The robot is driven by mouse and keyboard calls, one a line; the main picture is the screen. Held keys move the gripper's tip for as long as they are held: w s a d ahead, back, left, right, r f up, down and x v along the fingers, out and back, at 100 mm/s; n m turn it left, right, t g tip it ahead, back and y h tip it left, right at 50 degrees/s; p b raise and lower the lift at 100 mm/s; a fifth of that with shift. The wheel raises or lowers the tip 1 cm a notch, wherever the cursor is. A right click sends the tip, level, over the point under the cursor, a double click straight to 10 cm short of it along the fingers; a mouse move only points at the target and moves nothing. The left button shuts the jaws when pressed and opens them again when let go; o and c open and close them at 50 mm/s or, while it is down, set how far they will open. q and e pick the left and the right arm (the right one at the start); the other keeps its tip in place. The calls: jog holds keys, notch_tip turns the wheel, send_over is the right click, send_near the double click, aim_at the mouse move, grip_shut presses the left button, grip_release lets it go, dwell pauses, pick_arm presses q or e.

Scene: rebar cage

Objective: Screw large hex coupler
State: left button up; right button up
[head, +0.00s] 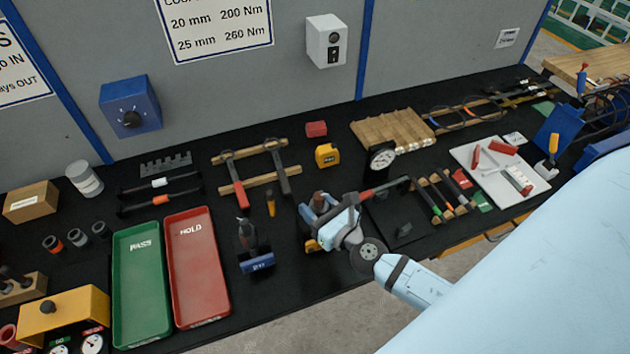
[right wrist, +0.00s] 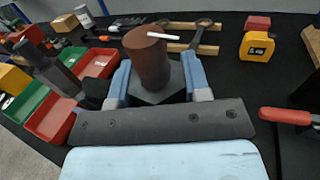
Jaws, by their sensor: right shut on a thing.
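My right gripper (head: 322,213) is at the front middle of the bench. In the right wrist view its two light blue fingers (right wrist: 157,84) are shut on the dark grey large hex coupler (right wrist: 168,92), one on each side. A reddish-brown round piece (right wrist: 148,62) with a white mark stands up out of the coupler's top. This brown piece also shows between the fingers in the head view (head: 319,199). What lies under the coupler is mostly hidden by my gripper. My left gripper is not in view.
A dark upright fixture (head: 256,258) with a blue front stands left of my gripper. The green PASS tray (head: 142,280) and red HOLD tray (head: 196,268) lie farther left. Two wrenches (head: 232,178) lie behind. A red-handled tool (head: 382,188) and a dial gauge (head: 382,158) are close on the right.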

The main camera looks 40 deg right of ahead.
jog(key=m+h, duration=0.3)
jog(key=h, duration=0.2)
jog(key=shift+d, duration=0.1)
jog(key=shift+d+m+g+h, duration=0.15)
jog(key=shift+m+g+h, duration=0.65)
jog(key=shift+m+h, duration=1)
jog(key=shift+h, duration=0.4)
jog(key=o, duration=0.9)
jog(key=shift+s+n+p, duration=0.15)
jog(key=shift+n+p, duration=0.15)
